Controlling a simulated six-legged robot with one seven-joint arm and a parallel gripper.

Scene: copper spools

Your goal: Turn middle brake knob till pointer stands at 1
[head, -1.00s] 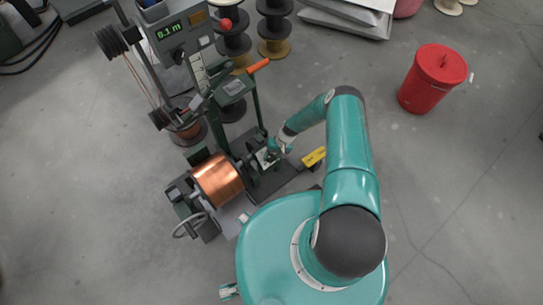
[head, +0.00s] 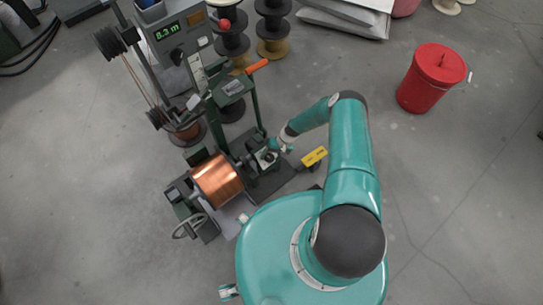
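My gripper (head: 272,151) is at the right end of the winding machine, by a small pale plate (head: 265,158) with a dark part on it. This is probably the brake knob place, but the knob, its pointer and any numbers are too small or hidden to read. I cannot tell whether the fingers touch the knob or how far they are open. The copper spool (head: 217,180) lies on its side on the machine, left of my gripper.
A display (head: 168,31) on the machine's column reads about 8.2 m. An orange handle (head: 257,66) stands above my gripper. A yellow label block (head: 314,156) is just right of it. A red bin (head: 431,80) stands at the upper right. Open floor lies right of my arm.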

